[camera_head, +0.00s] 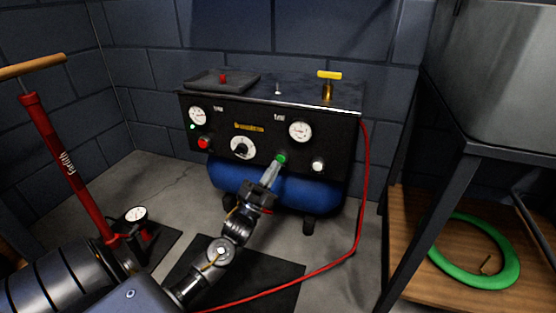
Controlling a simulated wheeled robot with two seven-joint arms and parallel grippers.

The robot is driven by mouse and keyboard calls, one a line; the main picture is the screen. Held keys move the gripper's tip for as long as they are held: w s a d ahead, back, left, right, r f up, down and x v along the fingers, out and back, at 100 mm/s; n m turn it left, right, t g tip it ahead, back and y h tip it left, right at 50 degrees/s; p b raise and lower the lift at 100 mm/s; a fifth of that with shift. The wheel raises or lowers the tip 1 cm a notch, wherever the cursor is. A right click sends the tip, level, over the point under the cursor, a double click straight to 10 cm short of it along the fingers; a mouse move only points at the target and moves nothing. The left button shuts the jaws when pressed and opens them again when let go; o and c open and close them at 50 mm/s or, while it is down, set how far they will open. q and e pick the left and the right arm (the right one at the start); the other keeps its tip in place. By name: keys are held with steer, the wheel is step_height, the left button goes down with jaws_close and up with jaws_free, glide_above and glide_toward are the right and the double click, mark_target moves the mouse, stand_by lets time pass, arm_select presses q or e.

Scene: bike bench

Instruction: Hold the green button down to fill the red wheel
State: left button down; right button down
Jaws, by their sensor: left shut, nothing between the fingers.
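The green button (282,158) is on the front panel of the black compressor (262,121), below the right-hand gauge. My left gripper (274,169) is shut and empty. Its fingertips are at the green button and overlap its lower edge; I cannot tell how far the button is pressed in. The red wheel is not in view. A red hose (363,190) runs from the compressor's right side down to the floor and out behind my arm. My right gripper is not in view.
The panel also has a red button (204,143), a dial (243,147), a left gauge (197,116) and a right gauge (300,132). A red floor pump (65,165) stands at left. A green ring (475,275) lies on a wooden shelf (412,262) at right.

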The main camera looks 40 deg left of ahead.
arm_select(q)
steer(key=shift+w, duration=0.1)
steer(key=shift+w+a, duration=0.15)
steer(key=shift+w, duration=0.25)
steer(key=shift+w+a, duration=0.15)
steer(key=shift+w, duration=0.25)
stand_by(0.6)
stand_by(0.6)
stand_by(0.7)
stand_by(0.9)
stand_by(0.7)
